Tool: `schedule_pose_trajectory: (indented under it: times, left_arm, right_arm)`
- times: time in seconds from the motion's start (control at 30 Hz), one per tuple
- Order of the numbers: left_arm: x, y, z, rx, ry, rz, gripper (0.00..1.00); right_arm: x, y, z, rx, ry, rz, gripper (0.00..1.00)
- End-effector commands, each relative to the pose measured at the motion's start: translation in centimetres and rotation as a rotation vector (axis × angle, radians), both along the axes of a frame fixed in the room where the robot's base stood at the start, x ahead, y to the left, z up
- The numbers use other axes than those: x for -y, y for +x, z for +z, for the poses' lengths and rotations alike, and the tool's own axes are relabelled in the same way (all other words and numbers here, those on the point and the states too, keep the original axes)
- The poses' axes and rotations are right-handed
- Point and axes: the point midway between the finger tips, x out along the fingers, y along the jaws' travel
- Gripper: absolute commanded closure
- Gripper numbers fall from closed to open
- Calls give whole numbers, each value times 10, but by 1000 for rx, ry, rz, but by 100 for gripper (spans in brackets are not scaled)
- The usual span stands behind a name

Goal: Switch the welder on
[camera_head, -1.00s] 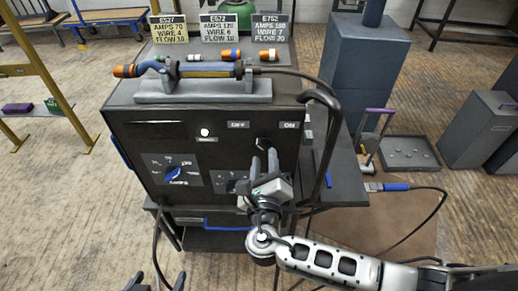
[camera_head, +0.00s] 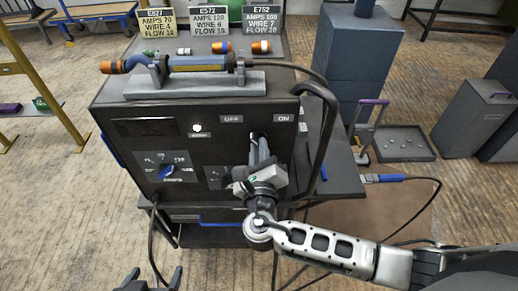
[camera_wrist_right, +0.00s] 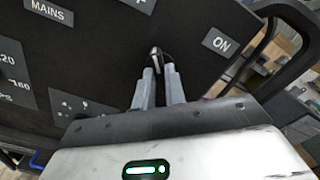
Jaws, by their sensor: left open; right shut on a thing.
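The welder (camera_head: 120,165) is a black box with a dial panel on its front. Its power switch (camera_wrist_right: 156,57) is a small dark lever with a light edge, between the OFF label (camera_head: 232,119) and the ON label (camera_head: 284,118). My right gripper (camera_head: 258,140) is at the switch from the front. In the right wrist view its two grey fingers (camera_wrist_right: 158,75) are closed on the switch, hiding part of it; I cannot tell its exact setting. The display (camera_head: 150,127) looks dark. My left gripper (camera_head: 150,278) is open and empty at the bottom edge.
A torch (camera_head: 190,63) rests on a stand on top of the welder. The amps dial (camera_head: 166,171) is at the left. Setting cards (camera_head: 208,21) stand at the back.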

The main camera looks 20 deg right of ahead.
Motion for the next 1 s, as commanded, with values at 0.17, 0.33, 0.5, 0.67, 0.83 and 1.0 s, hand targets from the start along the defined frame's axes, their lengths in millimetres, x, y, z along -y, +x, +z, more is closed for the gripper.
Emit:
schedule_pose_trajectory:
  times: [0.17, 0.33, 0.5, 0.67, 0.83, 1.0]
  left_arm:
    - [0, 0, 0, -1, 1, -1, 22]
    - [0, 0, -1, -1, 2, 0, 22]
    - [-1, 0, -3, -1, 2, 0, 22]
    - [-1, 0, -6, -2, 0, 0, 22]
    - [0, 1, -8, 4, -2, -1, 22]
    - [1, 3, -11, 9, -5, -3, 22]
  right_arm:
    - [0, 0, 0, 20, 70, 0, 100]
    - [0, 0, 0, 55, 188, -1, 100]
    - [0, 0, -1, 98, 341, -2, 100]
    - [0, 0, -1, 141, 487, -2, 100]
    - [1, 0, -1, 187, 642, -1, 100]
    - [1, 0, -1, 233, 799, -2, 100]
